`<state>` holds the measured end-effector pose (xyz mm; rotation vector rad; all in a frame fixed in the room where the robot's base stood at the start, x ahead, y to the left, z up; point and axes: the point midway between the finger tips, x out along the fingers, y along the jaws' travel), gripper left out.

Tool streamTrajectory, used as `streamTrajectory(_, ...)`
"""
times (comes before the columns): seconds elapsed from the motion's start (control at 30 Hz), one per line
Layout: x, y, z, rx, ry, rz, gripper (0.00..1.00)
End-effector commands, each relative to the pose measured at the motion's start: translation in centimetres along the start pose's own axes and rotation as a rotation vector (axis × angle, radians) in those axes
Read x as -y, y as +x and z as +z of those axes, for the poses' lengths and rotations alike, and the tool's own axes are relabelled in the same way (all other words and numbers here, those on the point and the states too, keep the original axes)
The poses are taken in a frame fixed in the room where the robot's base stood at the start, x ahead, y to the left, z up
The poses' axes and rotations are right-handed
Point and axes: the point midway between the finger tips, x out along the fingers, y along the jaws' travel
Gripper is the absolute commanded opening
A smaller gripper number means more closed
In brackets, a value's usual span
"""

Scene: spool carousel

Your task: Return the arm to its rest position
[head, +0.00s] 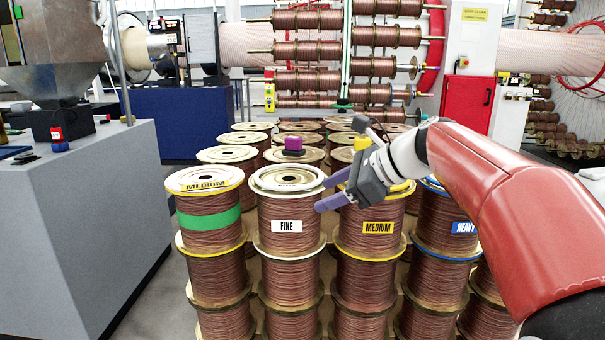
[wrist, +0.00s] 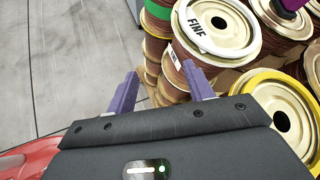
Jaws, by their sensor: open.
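My red arm reaches in from the right in the head view, and my gripper (head: 328,192) with its purple fingers hangs over the front spools. The fingers are apart with nothing between them. They lie just right of the top of the spool labelled FINE (head: 288,227) and in front of the spool labelled MEDIUM (head: 377,228); I cannot tell whether they touch either. In the wrist view, the gripper (wrist: 163,90) shows its two fingers spread, with floor and spool sides beyond. The FINE spool's top (wrist: 216,25) is just beyond the right finger.
A green-banded spool (head: 208,218) stands left of the FINE spool. A blue-labelled spool (head: 452,225) is under my arm. A grey cabinet (head: 75,220) stands at left, with open floor (wrist: 60,60) showing in the wrist view.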

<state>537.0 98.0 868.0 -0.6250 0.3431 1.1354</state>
Motion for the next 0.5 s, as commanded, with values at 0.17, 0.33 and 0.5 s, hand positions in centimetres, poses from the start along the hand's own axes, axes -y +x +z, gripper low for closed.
streamTrajectory(0.17,-4.6,-0.5,-1.9,-0.145,-0.25,0.015,0.52)
streamTrajectory(0.33,-10.7,-1.8,-5.5,-0.334,-0.613,0.083,0.52)
streamTrajectory(0.5,-18.7,-4.2,-11.6,-0.558,-1.15,0.269,0.52)
